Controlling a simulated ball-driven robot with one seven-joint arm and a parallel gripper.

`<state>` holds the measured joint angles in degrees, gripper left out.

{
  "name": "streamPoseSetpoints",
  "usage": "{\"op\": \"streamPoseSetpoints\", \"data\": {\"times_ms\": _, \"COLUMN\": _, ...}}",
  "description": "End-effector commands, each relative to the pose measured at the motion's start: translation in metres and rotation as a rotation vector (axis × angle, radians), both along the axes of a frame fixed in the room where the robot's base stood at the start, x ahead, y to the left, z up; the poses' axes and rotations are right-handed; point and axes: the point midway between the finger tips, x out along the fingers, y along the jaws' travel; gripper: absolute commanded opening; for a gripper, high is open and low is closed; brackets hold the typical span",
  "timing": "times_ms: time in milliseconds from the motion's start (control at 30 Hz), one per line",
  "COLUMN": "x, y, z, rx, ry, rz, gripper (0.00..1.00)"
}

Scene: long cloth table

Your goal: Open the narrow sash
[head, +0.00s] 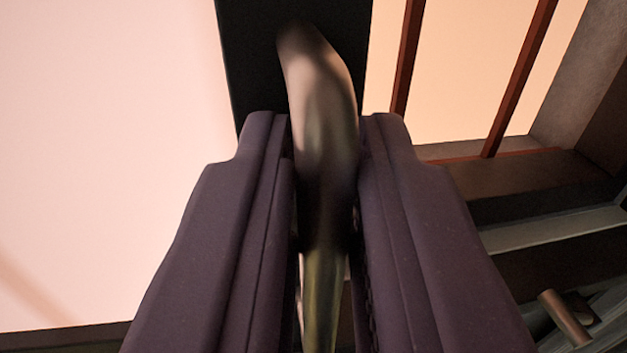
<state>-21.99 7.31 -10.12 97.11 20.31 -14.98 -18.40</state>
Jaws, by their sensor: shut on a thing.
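My gripper (325,135) fills the lower middle of the head view, its two dark purple fingers on either side of a metal handle (318,80). The fingers are shut on the handle, which is brownish and smooth, with a curved upper end. The handle stands in front of a dark upright frame member (240,50), which looks like part of the sash. A pale pink, bright pane or surface (110,150) lies left of this member. The handle's lower part runs down between the fingers. Its mount is hidden, and most of the sash is out of view.
On the right is an opening with a bright peach background and two reddish-brown bars (520,80). A brown frame and sill (510,185) border it. A small metal handle or peg (567,318) shows at the lower right. A dark edge (60,340) runs along the lower left.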

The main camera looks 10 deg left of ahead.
Motion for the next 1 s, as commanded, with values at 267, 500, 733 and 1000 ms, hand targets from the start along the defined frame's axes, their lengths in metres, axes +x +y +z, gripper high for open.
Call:
{"op": "streamPoseSetpoints", "data": {"times_ms": 267, "x": 0.0, "y": 0.0, "z": 0.002, "rx": 0.001, "ry": -0.005, "rz": -0.001, "gripper": 0.0}}
{"op": "streamPoseSetpoints", "data": {"times_ms": 500, "x": 0.0, "y": -0.001, "z": 0.001, "rx": 0.0, "ry": -0.004, "rz": -0.001, "gripper": 0.3}}
{"op": "streamPoseSetpoints", "data": {"times_ms": 733, "x": -0.004, "y": -0.001, "z": 0.001, "rx": 0.001, "ry": -0.003, "rz": -0.001, "gripper": 0.3}}
{"op": "streamPoseSetpoints", "data": {"times_ms": 1000, "x": -0.049, "y": -0.007, "z": 0.001, "rx": 0.003, "ry": -0.005, "rz": -0.001, "gripper": 0.3}}
